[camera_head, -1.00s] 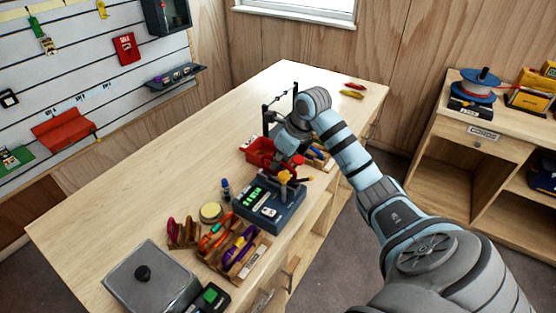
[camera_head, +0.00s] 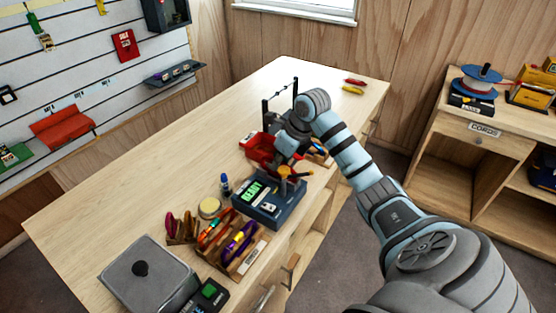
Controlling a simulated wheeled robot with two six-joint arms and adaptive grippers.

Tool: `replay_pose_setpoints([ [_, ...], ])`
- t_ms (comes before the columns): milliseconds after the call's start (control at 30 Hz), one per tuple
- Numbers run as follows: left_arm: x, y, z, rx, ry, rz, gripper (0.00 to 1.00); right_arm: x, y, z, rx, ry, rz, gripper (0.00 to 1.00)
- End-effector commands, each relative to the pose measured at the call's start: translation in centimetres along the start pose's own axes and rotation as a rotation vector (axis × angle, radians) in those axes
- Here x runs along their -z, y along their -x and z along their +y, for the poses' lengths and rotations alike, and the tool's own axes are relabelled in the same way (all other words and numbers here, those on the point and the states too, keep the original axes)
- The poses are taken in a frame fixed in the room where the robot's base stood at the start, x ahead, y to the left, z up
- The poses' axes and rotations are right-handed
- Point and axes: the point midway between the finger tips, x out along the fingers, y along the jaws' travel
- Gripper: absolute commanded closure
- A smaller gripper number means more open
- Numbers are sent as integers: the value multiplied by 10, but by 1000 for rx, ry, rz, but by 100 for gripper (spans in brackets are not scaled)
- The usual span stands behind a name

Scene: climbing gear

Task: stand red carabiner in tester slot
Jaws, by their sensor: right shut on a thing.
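The tester (camera_head: 286,216) is a dark blue-grey box near the right edge of the workbench, with a lit green display and an orange-yellow part on its far side. My right gripper (camera_head: 287,151) reaches in from the right and points down just beyond the tester, beside a red bin. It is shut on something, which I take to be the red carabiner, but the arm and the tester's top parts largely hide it. I cannot make out the slot or whether the carabiner touches it. My left gripper is not in view.
The red bin (camera_head: 259,147) and a dark upright frame (camera_head: 266,117) stand close to my gripper. A wooden rack (camera_head: 219,262) of coloured gear, a tape roll (camera_head: 210,208) and a grey lidded box (camera_head: 150,277) stand in front. The bench's left side (camera_head: 150,190) is clear.

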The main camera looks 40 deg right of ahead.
Motion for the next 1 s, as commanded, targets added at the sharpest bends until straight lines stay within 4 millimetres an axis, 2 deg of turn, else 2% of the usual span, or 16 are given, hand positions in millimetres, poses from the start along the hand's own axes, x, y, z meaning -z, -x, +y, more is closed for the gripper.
replay_pose_setpoints([
  [567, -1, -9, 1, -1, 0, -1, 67, 5, -12, 0, 0, 0, 1, 100],
  [600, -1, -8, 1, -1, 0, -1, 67, 5, -11, 0, 0, 0, 1, 86],
  [700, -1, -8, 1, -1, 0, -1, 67, 5, -10, 0, 0, 0, 1, 70],
  [1000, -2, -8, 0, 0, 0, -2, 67, 4, -10, 0, 0, 0, 0, 68],
])
